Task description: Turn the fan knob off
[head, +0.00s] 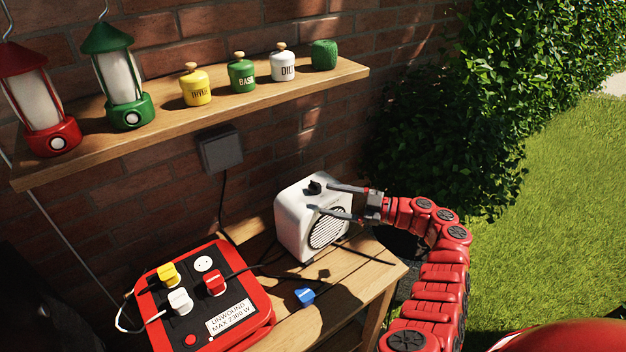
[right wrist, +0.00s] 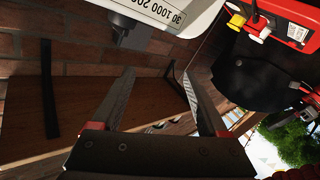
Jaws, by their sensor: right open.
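The white fan heater (head: 294,228) stands on the wooden table, with a round grille on its front. Its dark knob (head: 315,187) sits on the top face. My right gripper (head: 322,197) reaches in from the right, open and empty, its two fingers spread at the heater's top, close to the knob. In the right wrist view the knob (right wrist: 131,35) shows below the white panel (right wrist: 160,12) with printed numbers, just beyond the left fingertip. I cannot tell whether a finger touches it. The knob's setting is not readable.
A red power box (head: 262,301) with several plugs lies left of the heater. A blue plug (head: 305,296) lies loose on the table (head: 345,290). A wooden shelf (head: 290,80) with lanterns and jars is above. A hedge (head: 440,120) and lawn are at right.

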